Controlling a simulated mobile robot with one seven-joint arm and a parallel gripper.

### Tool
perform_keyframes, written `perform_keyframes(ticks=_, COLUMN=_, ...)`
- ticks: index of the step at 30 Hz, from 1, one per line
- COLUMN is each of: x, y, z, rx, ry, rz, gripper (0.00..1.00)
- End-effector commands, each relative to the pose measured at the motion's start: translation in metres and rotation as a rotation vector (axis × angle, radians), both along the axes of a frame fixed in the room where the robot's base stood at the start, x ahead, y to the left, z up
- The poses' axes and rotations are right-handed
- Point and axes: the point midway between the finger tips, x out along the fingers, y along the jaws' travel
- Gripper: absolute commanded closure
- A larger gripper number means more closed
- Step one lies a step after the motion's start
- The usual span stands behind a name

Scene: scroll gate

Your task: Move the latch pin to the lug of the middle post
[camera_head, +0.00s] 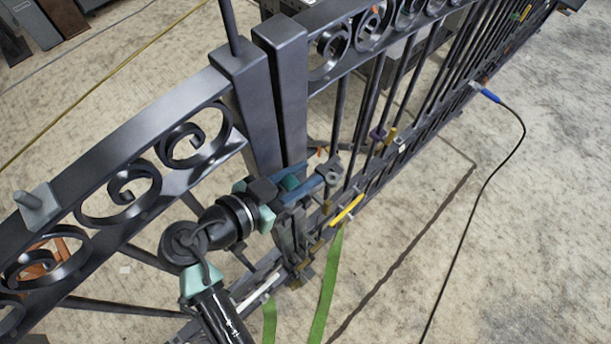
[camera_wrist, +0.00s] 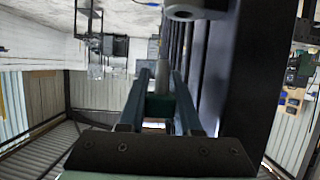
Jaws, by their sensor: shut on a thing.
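My gripper (camera_head: 322,176) is low beside the two dark upright posts, on the right side of the right-hand post (camera_head: 282,90). In the wrist view my gripper (camera_wrist: 162,85) has its two blue-grey fingers closed around a slim grey pin (camera_wrist: 154,78), which looks like the latch pin. A dark green block shows between the fingers. A round grey lug-like piece (camera_wrist: 195,9) sits above and right of the fingertips, apart from the pin, next to a dark post (camera_wrist: 240,80). In the head view the pin is too small to tell apart. I cannot tell which post is the middle one.
Scrolled gate panels (camera_head: 120,196) run to the left and right of the posts. A grey block with a peg (camera_head: 37,205) sits on the left panel's top rail. A yellow-handled piece (camera_head: 346,210), green straps (camera_head: 328,285) and a black cable (camera_head: 480,190) are nearby.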

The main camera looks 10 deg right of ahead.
Motion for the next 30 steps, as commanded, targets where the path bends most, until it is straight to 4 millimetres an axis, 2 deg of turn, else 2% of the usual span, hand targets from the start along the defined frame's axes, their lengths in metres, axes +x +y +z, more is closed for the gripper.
perform_keyframes(ticks=14, x=0.012, y=0.009, z=-0.003, rx=0.0, ry=-0.002, rz=0.001, gripper=1.0)
perform_keyframes(ticks=30, x=0.011, y=0.008, z=-0.02, rx=-0.001, ry=-0.001, rz=0.0, gripper=1.0)
